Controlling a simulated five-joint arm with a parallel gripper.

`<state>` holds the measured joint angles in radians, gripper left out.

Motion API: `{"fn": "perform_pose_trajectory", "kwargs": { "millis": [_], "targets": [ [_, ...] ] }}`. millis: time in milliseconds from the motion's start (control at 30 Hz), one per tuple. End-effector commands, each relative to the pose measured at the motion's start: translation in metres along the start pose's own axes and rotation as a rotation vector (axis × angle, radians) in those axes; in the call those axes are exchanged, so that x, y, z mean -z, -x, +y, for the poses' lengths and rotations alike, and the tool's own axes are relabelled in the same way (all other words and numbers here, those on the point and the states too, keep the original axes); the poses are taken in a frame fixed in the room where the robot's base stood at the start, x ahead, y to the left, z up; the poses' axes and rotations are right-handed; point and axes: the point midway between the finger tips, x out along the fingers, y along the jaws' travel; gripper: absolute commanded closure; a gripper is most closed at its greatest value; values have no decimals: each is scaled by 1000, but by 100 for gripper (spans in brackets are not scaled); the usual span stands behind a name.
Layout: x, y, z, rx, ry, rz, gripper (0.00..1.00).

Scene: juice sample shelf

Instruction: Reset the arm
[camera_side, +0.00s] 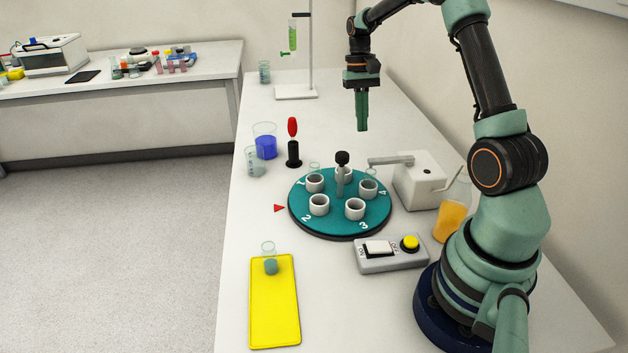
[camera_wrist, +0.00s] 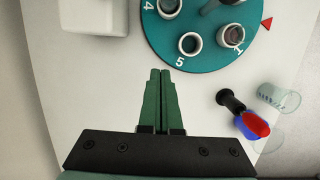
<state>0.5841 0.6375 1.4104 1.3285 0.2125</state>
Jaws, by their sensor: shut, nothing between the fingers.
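My gripper (camera_side: 362,124) is raised over the far part of the white bench, beyond the turntable, with its fingers pointing down. In the wrist view my gripper (camera_wrist: 161,74) has its two green fingers together, with nothing between them. The teal turntable (camera_side: 300,222) carries several white cups and printed numbers. Some cups hold small glass vessels. A red pointer (camera_side: 279,208) lies at its left edge. The turntable also shows at the top of the wrist view (camera_wrist: 205,69).
A red-handled lever (camera_side: 292,140), a beaker of blue liquid (camera_side: 265,146), a flask of orange juice (camera_side: 452,218), a switch box (camera_side: 390,256) and a white device (camera_side: 424,184) surround the turntable. A yellow tray (camera_side: 274,310) lies in front. A stand (camera_side: 308,60) rises at the back.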

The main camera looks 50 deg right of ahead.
Motion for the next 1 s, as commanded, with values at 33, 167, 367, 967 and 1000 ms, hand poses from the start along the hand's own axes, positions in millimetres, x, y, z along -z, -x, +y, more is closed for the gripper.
{"fn": "perform_pose_trajectory", "kwargs": {
  "millis": [33, 167, 367, 967, 1000],
  "targets": [
    [-2, 5, -3, 0, 9, 9, 100],
    [-18, 23, -18, 3, 64, 62, 100],
    [-64, 59, -52, 15, 210, 196, 100],
    [-219, 82, -102, 108, 665, 589, 100],
    [-226, 80, -103, 116, 690, 612, 100]
  ]
}}
